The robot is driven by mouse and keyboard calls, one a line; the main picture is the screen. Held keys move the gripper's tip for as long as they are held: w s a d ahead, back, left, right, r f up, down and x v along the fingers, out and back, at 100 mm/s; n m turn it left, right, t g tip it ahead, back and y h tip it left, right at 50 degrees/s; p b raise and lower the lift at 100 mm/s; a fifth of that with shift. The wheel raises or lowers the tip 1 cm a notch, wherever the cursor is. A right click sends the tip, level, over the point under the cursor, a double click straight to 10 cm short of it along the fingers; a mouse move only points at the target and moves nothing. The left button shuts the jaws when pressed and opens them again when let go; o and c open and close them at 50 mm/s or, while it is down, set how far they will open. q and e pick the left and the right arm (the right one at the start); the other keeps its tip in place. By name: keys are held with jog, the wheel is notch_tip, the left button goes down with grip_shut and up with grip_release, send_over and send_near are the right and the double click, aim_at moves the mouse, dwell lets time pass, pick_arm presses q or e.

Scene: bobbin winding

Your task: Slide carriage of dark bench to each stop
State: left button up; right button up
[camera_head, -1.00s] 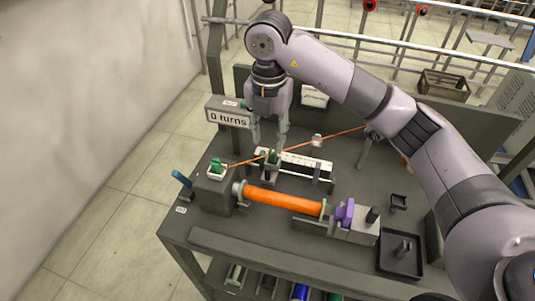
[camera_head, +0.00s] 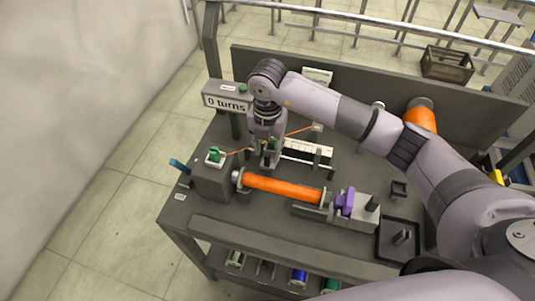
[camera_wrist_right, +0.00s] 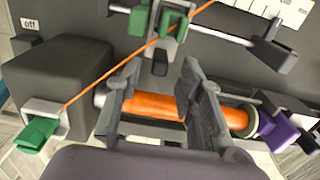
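The dark bench (camera_head: 350,245) carries a spindle with an orange bobbin (camera_head: 282,189). The carriage with its green grip (camera_wrist_right: 174,24) sits on a rail behind the bobbin, near the rail's left end. An orange wire (camera_wrist_right: 125,61) runs past it from a green clamp (camera_head: 215,155) on the left block. My right gripper (camera_wrist_right: 158,70) is over the carriage, its two fingers apart with nothing seen between them but the bobbin behind. In the head view the right gripper (camera_head: 267,155) hides most of the carriage. My left gripper is not in view.
A sign reading "0 turns" (camera_head: 228,103) stands at the back left. A white scale strip (camera_head: 306,150) lies along the rail. A purple part (camera_head: 344,201) is at the bobbin's right end, and a black tray (camera_head: 385,248) is at the front right. A blue lever (camera_head: 180,166) is at the left.

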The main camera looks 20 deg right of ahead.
aim_at(268, 155)
jog(key=shift+f, duration=1.95)
grip_shut()
jog(key=shift+d, duration=0.1)
